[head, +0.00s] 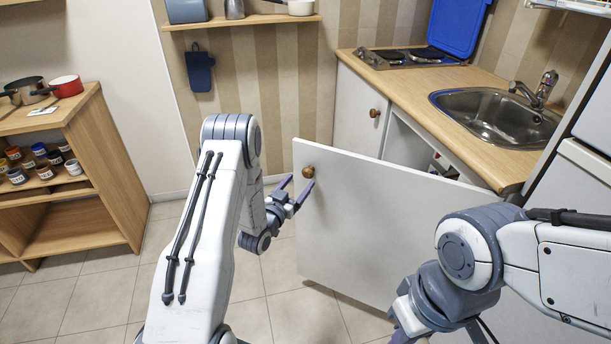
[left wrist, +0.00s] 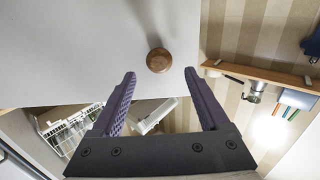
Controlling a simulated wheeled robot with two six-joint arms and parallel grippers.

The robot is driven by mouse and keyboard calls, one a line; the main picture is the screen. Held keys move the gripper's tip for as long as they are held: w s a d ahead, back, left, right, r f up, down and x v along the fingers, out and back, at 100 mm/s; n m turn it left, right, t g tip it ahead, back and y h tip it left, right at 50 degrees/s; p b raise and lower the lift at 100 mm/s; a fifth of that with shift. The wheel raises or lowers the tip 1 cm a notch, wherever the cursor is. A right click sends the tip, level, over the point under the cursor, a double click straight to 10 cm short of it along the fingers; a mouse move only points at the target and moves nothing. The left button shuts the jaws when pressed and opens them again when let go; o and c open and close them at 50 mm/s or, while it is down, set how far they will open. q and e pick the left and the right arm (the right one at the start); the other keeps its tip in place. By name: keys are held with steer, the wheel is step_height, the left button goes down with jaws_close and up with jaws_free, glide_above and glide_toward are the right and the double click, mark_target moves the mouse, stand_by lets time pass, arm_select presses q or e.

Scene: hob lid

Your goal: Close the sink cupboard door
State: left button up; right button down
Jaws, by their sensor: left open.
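The sink cupboard door (head: 385,220) is a white panel with a round brown knob (head: 308,172) near its upper left corner. It stands wide open, swung out from the counter into the room. My left gripper (head: 298,187) is open at the door's free edge, its fingertips close to the knob. In the left wrist view the knob (left wrist: 158,60) appears just beyond and between the two purple fingertips (left wrist: 160,80), with nothing gripped. The door (left wrist: 80,45) fills the upper left there. My right arm crosses in front of the door's lower right; its fingers are not visible.
The wooden counter (head: 400,92) holds a steel sink (head: 500,118) and a hob with a raised blue lid (head: 458,25). A closed white cupboard (head: 355,112) stands left of the opening. A wooden shelf unit (head: 100,165) is at left. Tiled floor (head: 270,265) is clear between.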

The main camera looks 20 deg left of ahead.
mark_target(306, 174)
arm_select(q)
steer(key=w, duration=0.5)
steer(key=shift+d, duration=0.35)
jaws_close()
